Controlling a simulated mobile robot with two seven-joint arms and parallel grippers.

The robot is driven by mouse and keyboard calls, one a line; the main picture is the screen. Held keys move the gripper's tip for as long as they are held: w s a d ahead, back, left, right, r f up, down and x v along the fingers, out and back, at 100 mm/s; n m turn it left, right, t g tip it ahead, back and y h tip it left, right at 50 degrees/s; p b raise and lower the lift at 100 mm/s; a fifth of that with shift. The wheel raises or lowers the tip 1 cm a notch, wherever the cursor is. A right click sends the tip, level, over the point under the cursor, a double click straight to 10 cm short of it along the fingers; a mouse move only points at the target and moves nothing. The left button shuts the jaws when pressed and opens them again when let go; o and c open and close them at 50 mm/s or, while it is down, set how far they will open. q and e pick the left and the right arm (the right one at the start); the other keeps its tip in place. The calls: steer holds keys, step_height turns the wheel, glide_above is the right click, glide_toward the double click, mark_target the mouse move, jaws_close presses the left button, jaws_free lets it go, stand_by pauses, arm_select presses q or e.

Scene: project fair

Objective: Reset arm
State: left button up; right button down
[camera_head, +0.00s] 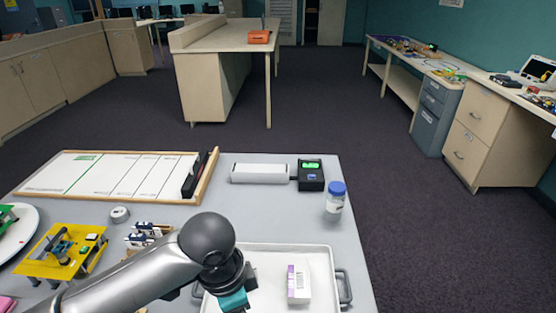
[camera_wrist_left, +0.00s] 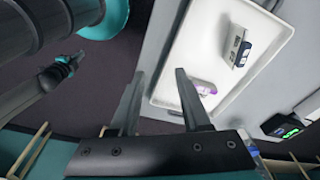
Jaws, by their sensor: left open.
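My left arm comes in from the left in the head view, over the front of the grey table. Its gripper (camera_head: 215,298) is partly hidden at the left side of the white tray (camera_head: 290,249). In the left wrist view the two fingers of the left gripper (camera_wrist_left: 155,95) are spread apart with nothing between them. The tray (camera_wrist_left: 178,62) lies beyond them. A white box with a purple side (camera_head: 299,283) is in the tray. The wrist view shows a purple item (camera_wrist_left: 203,87) and a white and dark blue item (camera_wrist_left: 238,47) there. I do not see my right gripper.
A blue-capped bottle (camera_head: 335,197) and a black device with a green display (camera_head: 311,175) stand behind the tray. The floor right of the table is clear.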

arm_select(q)
steer(key=s+d+f+n+t+h, duration=0.1)
steer(key=s+d+n+h, duration=0.1)
steer(key=s+d, duration=0.15)
steer(key=s+a+f+n+t+y, duration=0.1)
steer(key=s+a+f+n+y, duration=0.15)
steer(key=s+a+n, duration=0.35)
steer(key=s+a+f+n+t+y, duration=0.1)
steer(key=s+a+f+n, duration=0.2)
steer(key=a, duration=0.5)
step_height(320, 180, down, 20)
steer(key=g, duration=0.1)
steer(key=s+a+f+g, duration=0.1)
steer(key=s+a+f, duration=0.1)
steer(key=s+f, duration=1.3)
steer(key=shift+s, duration=0.5)
arm_select(e)
steer(key=shift+w+f, duration=0.15)
steer(key=shift+w, duration=0.3)
